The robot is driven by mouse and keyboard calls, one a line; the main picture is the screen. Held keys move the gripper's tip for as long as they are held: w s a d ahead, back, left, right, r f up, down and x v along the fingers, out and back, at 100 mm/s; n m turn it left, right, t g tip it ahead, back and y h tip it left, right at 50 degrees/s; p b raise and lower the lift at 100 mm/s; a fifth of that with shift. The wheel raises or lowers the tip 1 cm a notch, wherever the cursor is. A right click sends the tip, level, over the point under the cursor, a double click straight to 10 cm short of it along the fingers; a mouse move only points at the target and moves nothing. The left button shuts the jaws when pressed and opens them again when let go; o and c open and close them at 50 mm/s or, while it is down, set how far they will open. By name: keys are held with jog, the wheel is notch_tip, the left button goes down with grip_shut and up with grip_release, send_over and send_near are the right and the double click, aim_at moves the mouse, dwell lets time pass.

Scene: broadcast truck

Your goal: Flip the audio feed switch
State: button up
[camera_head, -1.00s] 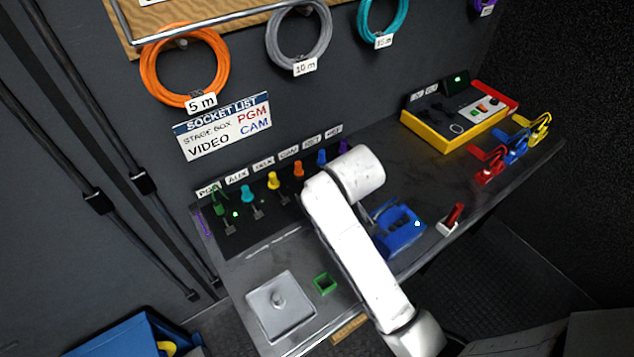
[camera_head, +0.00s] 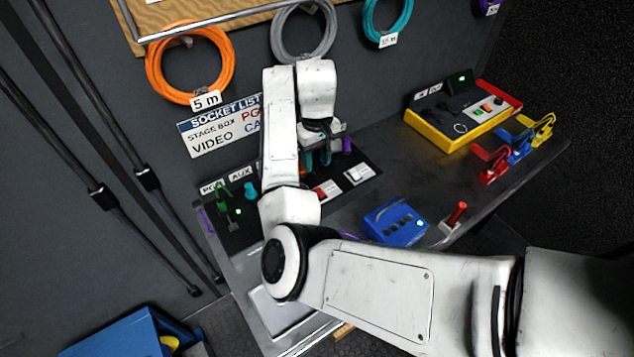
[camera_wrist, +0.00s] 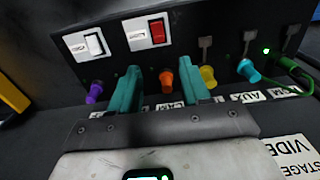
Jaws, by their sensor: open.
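The dark switch panel (camera_head: 238,238) runs along the back of the bench, and its row of switches shows upside down in the wrist view. A white rocker switch (camera_wrist: 85,45) and a red rocker switch (camera_wrist: 150,32) sit on white plates; the red one (camera_head: 327,190) and the white one (camera_head: 359,174) also show in the head view. Their small plate lettering is unreadable, so I cannot tell which is the audio feed. My gripper (camera_wrist: 158,68) is open, its teal fingers on either side of an orange plug (camera_wrist: 167,80). Contact cannot be told. It also shows in the head view (camera_head: 317,158).
A purple plug (camera_wrist: 94,92), a yellow plug (camera_wrist: 208,76) and a cyan plug (camera_wrist: 248,70) stand close around my fingers. A blue box (camera_head: 396,222), a red-handled lever (camera_head: 455,214) and a yellow-red console (camera_head: 462,115) stand on the bench to the right.

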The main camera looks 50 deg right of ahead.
aim_at(317, 188)
notch_tip(317, 188, down, 10)
jog(key=shift+p, duration=0.65)
grip_shut()
